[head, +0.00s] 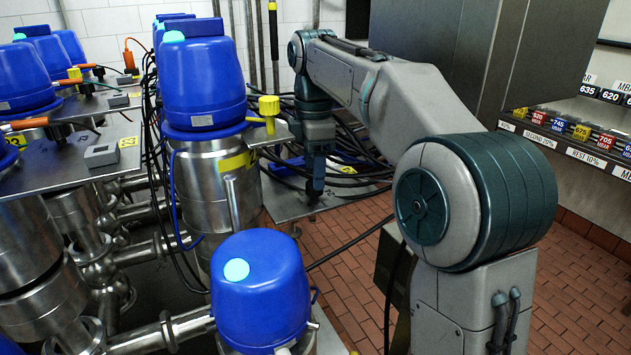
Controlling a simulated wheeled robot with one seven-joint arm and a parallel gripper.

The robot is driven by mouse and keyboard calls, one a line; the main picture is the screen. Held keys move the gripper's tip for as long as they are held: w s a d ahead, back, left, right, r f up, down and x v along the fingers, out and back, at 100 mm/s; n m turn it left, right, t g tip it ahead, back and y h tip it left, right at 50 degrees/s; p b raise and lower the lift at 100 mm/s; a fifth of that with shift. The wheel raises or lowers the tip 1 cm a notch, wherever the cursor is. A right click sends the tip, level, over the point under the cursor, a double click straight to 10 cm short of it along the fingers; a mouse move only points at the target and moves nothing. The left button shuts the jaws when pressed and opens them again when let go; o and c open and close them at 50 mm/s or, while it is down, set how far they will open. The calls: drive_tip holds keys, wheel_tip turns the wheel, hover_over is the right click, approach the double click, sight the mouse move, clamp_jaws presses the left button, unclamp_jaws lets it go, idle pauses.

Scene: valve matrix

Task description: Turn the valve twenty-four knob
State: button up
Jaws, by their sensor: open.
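A yellow knob (268,107) stands upright on a small metal plate beside the tall blue-capped valve (203,85) in the middle. Another yellow knob (75,75) shows farther back at the left. I cannot read a number that tells which knob is valve twenty-four's. My gripper (313,197) points down to the right of the middle valve, below the height of the nearer yellow knob and apart from it. It is open, small and dark in this view, with nothing seen between its fingers. It hangs above a grey metal plate (290,202) with dark marks.
A nearer blue-capped valve (262,290) stands at the bottom centre. More blue-capped valves (20,78) and steel pipes (150,250) fill the left. Black cables (350,240) hang behind my gripper. Brick-tiled floor (345,290) is open in places. A labelled shelf (585,140) stands at the right.

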drive_tip(key=shift+f, duration=1.1)
drive_tip(key=c, duration=1)
